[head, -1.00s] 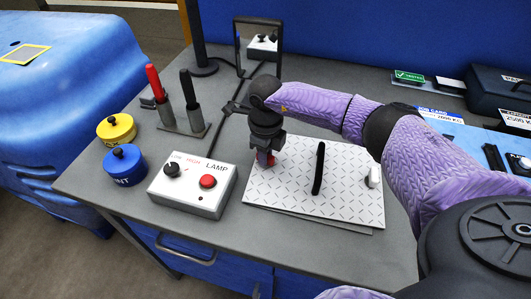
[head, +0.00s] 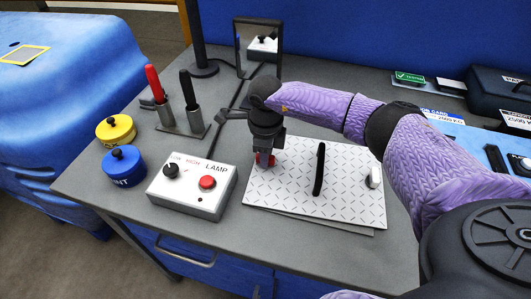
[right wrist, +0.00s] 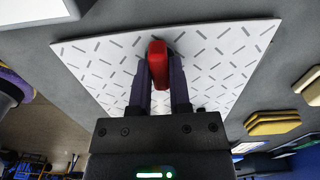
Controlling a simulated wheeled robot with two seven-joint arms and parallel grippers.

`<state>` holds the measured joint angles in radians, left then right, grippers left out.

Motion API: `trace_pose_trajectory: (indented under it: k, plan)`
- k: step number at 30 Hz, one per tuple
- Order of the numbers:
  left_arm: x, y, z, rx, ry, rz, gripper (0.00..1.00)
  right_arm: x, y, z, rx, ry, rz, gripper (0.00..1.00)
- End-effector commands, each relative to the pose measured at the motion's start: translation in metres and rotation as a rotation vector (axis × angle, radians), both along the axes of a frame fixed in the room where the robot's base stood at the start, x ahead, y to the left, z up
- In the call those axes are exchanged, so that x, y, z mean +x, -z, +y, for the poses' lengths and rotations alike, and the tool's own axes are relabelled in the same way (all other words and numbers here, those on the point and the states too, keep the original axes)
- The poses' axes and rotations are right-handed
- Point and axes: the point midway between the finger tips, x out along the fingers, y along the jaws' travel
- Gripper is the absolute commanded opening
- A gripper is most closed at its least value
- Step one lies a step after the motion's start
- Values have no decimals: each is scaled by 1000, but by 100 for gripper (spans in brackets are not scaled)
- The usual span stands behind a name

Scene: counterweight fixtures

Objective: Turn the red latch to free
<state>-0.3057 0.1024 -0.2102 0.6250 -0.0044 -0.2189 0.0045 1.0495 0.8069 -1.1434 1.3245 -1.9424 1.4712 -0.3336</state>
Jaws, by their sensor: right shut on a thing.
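The red latch (right wrist: 158,62) sits near the left end of the white tread-pattern plate (head: 340,210). My right gripper (right wrist: 160,85) comes down over it from above and is shut on it, with one dark finger on each side. In the head view the right gripper (head: 265,155) hides most of the latch; only a bit of red shows below the fingers. A black bar handle (head: 319,168) stands in the middle of the plate and a white latch (head: 374,176) at its right end. My left gripper is not in view.
A lamp box (head: 192,188) with a black knob and red button stands left of the plate. Yellow (head: 115,129) and blue (head: 123,166) round weights and a stand with red (head: 154,83) and black handles lie farther left. A black case (head: 500,93) is at the back right.

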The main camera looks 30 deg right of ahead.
Motion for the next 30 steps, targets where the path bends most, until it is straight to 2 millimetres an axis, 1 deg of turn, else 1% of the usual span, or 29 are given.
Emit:
trace_pose_trajectory:
  k: [2, 3, 5, 6, 8, 15, 17, 20, 25, 27, 30]
  plan:
    - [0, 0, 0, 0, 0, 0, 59, 0, 0, 0, -1, 0, -1, 0]
    - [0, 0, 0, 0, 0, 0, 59, 0, 0, 0, -1, 0, -1, 25]
    - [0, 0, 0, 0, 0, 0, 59, 0, 0, 0, -1, 0, -1, 38]
    - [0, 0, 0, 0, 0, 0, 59, 0, 0, 0, -1, 0, -1, 46]
    - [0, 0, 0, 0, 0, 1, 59, 0, 0, 0, -1, 1, -1, 59]
    - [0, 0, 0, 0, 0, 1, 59, 0, 0, 0, -1, 1, -1, 59]
    - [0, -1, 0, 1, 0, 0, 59, 0, -4, 0, -1, 1, -1, 59]
    - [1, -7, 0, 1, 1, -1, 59, 1, -23, 0, 0, 0, -4, 59]
    - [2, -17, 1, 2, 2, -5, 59, 1, -68, 0, 0, 0, -6, 59]
    - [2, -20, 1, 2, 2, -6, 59, 1, -82, 0, -1, 0, -5, 59]
    - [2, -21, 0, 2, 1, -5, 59, 1, -95, 0, 0, 0, -3, 59]
